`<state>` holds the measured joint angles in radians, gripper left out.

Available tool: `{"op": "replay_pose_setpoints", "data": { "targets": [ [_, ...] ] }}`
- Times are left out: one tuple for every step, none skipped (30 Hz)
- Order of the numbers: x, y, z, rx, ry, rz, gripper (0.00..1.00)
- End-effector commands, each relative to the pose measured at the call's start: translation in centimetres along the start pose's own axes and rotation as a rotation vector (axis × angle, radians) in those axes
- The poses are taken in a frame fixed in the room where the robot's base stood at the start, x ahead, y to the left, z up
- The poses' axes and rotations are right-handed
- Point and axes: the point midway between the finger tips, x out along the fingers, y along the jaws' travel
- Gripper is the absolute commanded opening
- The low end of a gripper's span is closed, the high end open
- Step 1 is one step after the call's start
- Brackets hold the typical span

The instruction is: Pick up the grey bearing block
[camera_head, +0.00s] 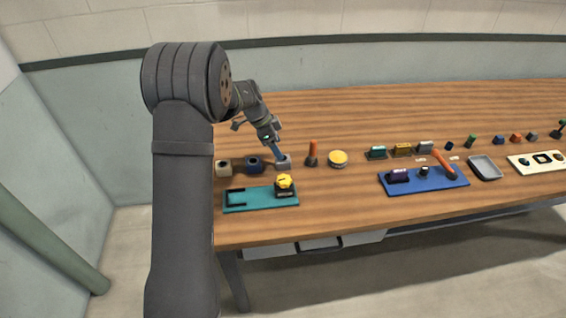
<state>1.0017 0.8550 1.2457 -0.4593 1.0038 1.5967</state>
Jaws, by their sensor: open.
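The grey bearing block (284,164) stands on the wooden table, at the right end of a short row of blocks. My gripper (278,155) is open and points down at the block from above. Its fingertips are at or just over the block's top; I cannot tell whether they touch it or straddle it. The fingers hide part of the block.
A teal plate (255,199) with a yellow-topped part lies in front. An orange-handled tool (313,153) and a yellow round part (338,158) stand close on the right.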

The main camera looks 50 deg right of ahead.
Motion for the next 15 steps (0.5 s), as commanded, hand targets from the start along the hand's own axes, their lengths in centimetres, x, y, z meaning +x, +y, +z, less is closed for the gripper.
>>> {"op": "replay_pose_setpoints", "data": {
  "targets": [
    [0.6, 0.0, 0.0, 0.001, 0.0, 0.001, 0.65],
    [0.9, 0.0, -0.1, 0.001, 0.0, 0.001, 0.65],
    [1.1, 0.0, -0.1, 0.001, 0.0, 0.001, 0.65],
    [1.2, 0.0, 0.0, 0.001, 0.0, 0.001, 0.65],
    [1.4, 0.0, 0.0, 0.001, 0.0, 0.0, 0.65],
    [1.5, 0.0, 0.0, 0.001, 0.0, 0.0, 0.65],
    [1.6, 0.1, 0.0, 0.001, 0.0, 0.0, 0.65],
    [1.8, 0.1, 0.0, 0.001, 0.0, 0.0, 0.65],
    [2.1, 0.2, 0.1, 0.0, 0.0, 0.0, 0.65],
    [2.4, 0.2, 0.1, 0.0, 0.0, 0.001, 0.65],
    [2.8, 0.3, 0.2, 0.0, 0.0, 0.001, 0.65],
    [3.3, 0.5, 0.3, 0.0, 0.0, 0.002, 0.65],
    [3.8, 0.6, 0.3, 0.0, 0.0, 0.001, 0.65],
    [4.3, 0.7, 0.4, 0.0, -0.001, 0.002, 0.65],
    [5.0, 0.8, 0.5, 0.0, -0.001, 0.003, 0.65]
  ]
}}
